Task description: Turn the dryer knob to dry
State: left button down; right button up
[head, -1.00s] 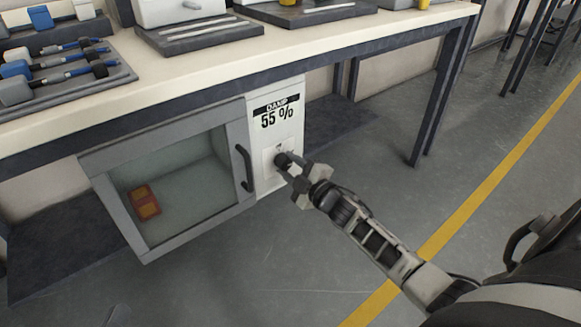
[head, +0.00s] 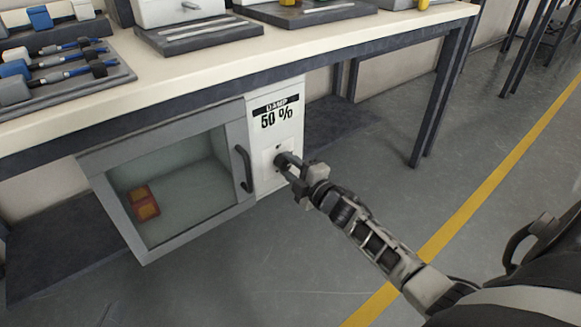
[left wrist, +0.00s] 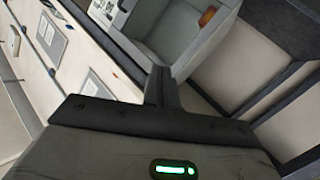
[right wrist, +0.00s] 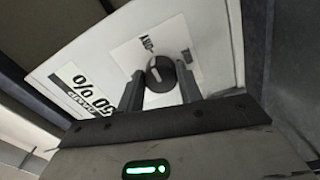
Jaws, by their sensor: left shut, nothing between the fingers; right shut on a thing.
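The dryer (head: 165,245) hangs under the workbench, with its glass door closed. Its white control panel (head: 278,112) reads "DAMP 50 %". A dark round knob (right wrist: 160,75) with a light pointer mark sits low on the panel. My right gripper (head: 287,163) is at the knob; in the right wrist view its two fingers (right wrist: 160,92) stand on either side of the knob and are shut on it. My left gripper (left wrist: 161,85) is shut and empty, apart from the dryer, which shows beyond it in the left wrist view. The small labels by the knob are partly unreadable.
A red and orange piece (head: 145,203) lies inside the dryer behind the glass. The door has a dark handle (head: 243,168) close to the knob. The bench top (head: 215,75) above holds trays with tools. The floor (head: 370,190) to the right is clear.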

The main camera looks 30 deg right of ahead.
jog(key=o, duration=1)
jog(key=shift+s, duration=0.6)
pick_arm(q)
jog(key=shift+s+a+f+m+g+y+p, duration=0.35)
jog(key=shift+a+f+m+g+y+p, duration=0.4)
jog(key=shift+p, duration=1.3)
pick_arm(e)
jog(key=shift+s+d, duration=0.2)
jog(key=shift+s, duration=2.25)
jog(key=shift+s+d, duration=0.25)
jog(key=shift+s, duration=2.25)
jog(key=shift+s+d, duration=0.2)
jog(key=shift+s, duration=2.25)
pick_arm(q)
jog(key=shift+d+t, duration=0.1)
jog(key=shift+t, duration=0.15)
